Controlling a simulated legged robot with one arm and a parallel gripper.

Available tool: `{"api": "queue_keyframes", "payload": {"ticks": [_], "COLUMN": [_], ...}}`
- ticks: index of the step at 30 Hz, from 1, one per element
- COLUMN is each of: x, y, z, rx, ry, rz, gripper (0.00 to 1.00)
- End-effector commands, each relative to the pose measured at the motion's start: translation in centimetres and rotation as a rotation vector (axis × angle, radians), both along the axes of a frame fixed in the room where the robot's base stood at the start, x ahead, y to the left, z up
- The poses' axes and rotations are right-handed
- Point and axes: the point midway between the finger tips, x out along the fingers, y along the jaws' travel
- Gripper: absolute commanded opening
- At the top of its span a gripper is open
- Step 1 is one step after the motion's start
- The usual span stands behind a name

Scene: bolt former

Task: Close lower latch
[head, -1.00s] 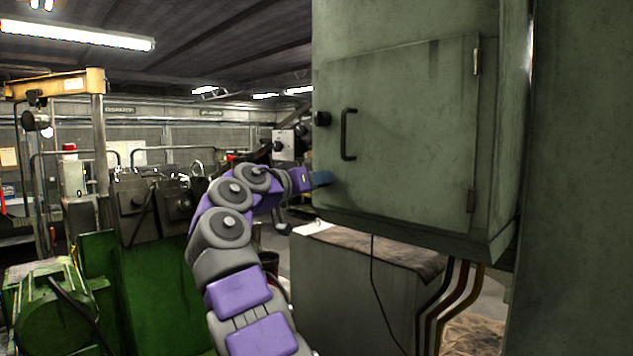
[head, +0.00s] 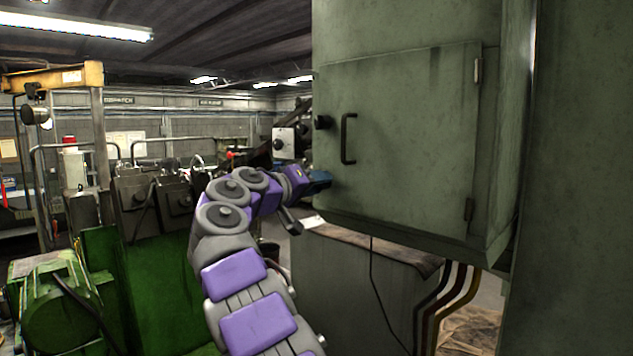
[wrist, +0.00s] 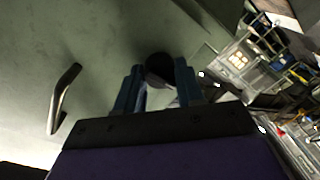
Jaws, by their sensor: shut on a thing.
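The grey-green cabinet door (head: 410,140) appears closed in the head view, with a black bar handle (head: 346,138). The black upper latch knob (head: 323,122) sits at the door's left edge. My gripper (head: 325,181) is below it at the same edge, with its blue fingers against the lower latch spot and hiding it there. In the wrist view a round dark knob, the lower latch (wrist: 159,67), shows between the two blue fingertips of my gripper (wrist: 157,78), which are shut on it. The handle also shows at the left of that view (wrist: 64,97).
A covered grey block (head: 350,290) stands under the cabinet, with hanging cables and pipes (head: 450,310) beside it. Green machinery (head: 140,280) is at the lower left. A white-faced box (head: 285,142) stands behind the cabinet's left edge.

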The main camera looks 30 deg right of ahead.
Motion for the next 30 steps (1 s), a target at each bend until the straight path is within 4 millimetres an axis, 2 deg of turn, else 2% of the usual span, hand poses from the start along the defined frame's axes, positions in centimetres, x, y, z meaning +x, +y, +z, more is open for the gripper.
{"api": "queue_keyframes", "payload": {"ticks": [11,12,18,20,30], "x": [0.18,0.18,0.01,-0.09,-0.4], "y": [0.08,0.08,0.06,0.05,0.66], "z": [-0.3,-0.3,-0.15,-0.07,0.02], "rx": [0.0,0.0,0.0,-0.001,-0.002], "ry": [0.009,0.009,0.006,0.005,0.003], "rz": [0.002,0.002,0.002,0.002,0.002], "gripper": [0.07,0.39,0.58,0.63,0.63]}}
